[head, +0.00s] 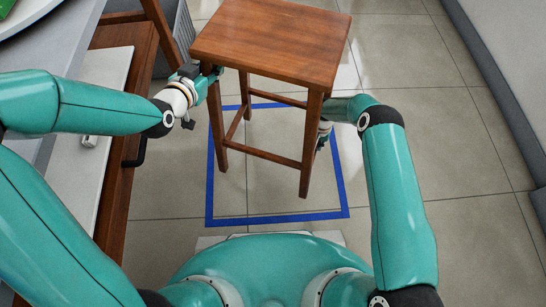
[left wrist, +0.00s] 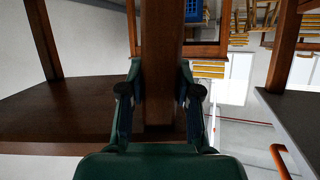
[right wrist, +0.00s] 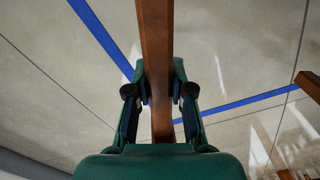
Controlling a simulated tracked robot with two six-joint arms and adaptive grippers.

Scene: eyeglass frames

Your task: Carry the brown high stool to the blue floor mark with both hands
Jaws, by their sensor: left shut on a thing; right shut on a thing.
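The brown high stool (head: 275,42) is upright in the middle of the head view, above the blue floor mark (head: 209,180), a square outline on the tiles. The front legs show inside the outline; I cannot tell whether the feet touch the floor. The back legs are partly hidden by the seat. My left gripper (head: 212,78) is shut on the left front leg, just below the seat. The leg stands between its fingers in the left wrist view (left wrist: 163,60). My right gripper (head: 323,135) is mostly hidden. In the right wrist view it is shut around a stool leg (right wrist: 155,40).
A brown wooden cabinet (head: 118,165) with a dark handle stands close on the left, beside a pale counter top. A grey bin (head: 177,35) is behind it. A grey padded piece (head: 505,50) runs along the right edge. The tiled floor at right is clear.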

